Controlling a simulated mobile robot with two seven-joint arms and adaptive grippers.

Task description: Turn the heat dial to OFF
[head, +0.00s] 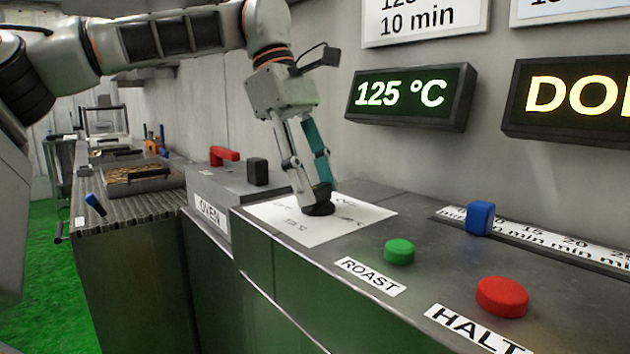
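The heat dial (318,209) is a small black knob on a white printed label sheet (350,222) on top of the metal console. My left gripper (316,194) comes down from above with its fingertips at the dial. The fingers appear closed around the dial's grip, which they largely hide. The markings on the sheet are too small and slanted to read, so the dial's setting cannot be told. A display (410,96) on the wall reads 125 °C. My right gripper is not in view.
A green ROAST button (399,251), a red HALT button (502,296) and a blue slider (480,218) on a minute scale sit to the right. An oven block with a black knob (257,171) and a red handle (224,155) stands left. A second display (575,95) is partly cut off.

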